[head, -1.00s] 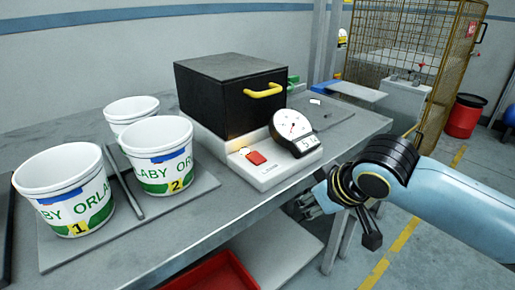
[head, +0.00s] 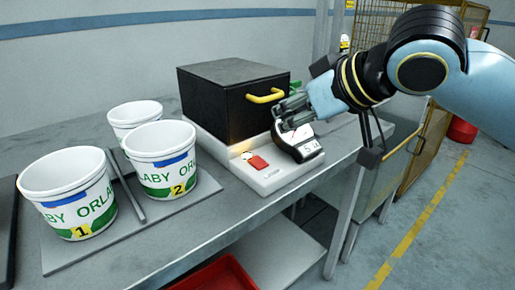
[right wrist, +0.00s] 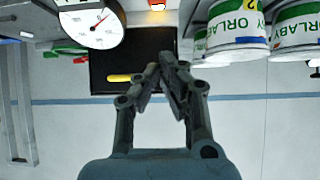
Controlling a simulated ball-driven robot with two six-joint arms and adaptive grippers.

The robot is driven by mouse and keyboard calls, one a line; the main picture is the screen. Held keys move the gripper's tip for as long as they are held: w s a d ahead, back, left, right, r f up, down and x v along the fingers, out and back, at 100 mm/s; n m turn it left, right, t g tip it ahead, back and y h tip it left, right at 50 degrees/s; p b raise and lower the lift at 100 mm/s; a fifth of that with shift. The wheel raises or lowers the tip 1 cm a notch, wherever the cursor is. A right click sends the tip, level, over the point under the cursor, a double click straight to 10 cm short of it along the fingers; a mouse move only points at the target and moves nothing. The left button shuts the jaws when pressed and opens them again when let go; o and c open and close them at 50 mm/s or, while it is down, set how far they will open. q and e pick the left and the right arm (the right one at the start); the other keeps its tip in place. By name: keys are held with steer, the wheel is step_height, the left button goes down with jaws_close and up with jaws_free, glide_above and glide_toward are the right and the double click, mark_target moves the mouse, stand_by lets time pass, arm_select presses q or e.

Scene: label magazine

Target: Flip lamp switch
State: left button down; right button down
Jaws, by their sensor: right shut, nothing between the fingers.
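The red switch (head: 257,163) sits on the front of the white base (head: 275,180) under the black box (head: 225,100). A small pale round part beside it has a warm glow. Near the top edge of the right wrist view, which is upside down, a red and glowing spot (right wrist: 157,5) shows. My right gripper (head: 278,116) is shut and empty. It is above the base, in front of the box's yellow handle (head: 265,96) and over the dial gauge (head: 307,152), partly hiding it. It is above and to the right of the switch, apart from it. My left gripper is not in view.
Two white buckets (head: 70,205) (head: 160,180) stand on a grey plate (head: 190,200), with a third bucket (head: 132,112) behind. A red bin (head: 222,275) is below the table. The dial gauge also shows in the right wrist view (right wrist: 90,30).

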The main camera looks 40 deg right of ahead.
steer(key=b, duration=0.2)
glide_above(257, 161)
steer(key=f, duration=0.6)
steer(key=shift+s+a, duration=0.1)
steer(key=shift+s, duration=0.15)
step_height(257, 161, down, 2)
steer(key=shift+f+b, duration=0.25)
steer(key=shift+b, duration=0.1)
steer(key=shift+w+f, duration=0.1)
steer(key=shift+f, duration=0.5)
steer(key=shift+w+r+p, duration=0.1)
steer(key=shift+r+p, duration=0.05)
steer(key=shift+p, duration=0.7)
steer(key=shift+f, duration=0.25)
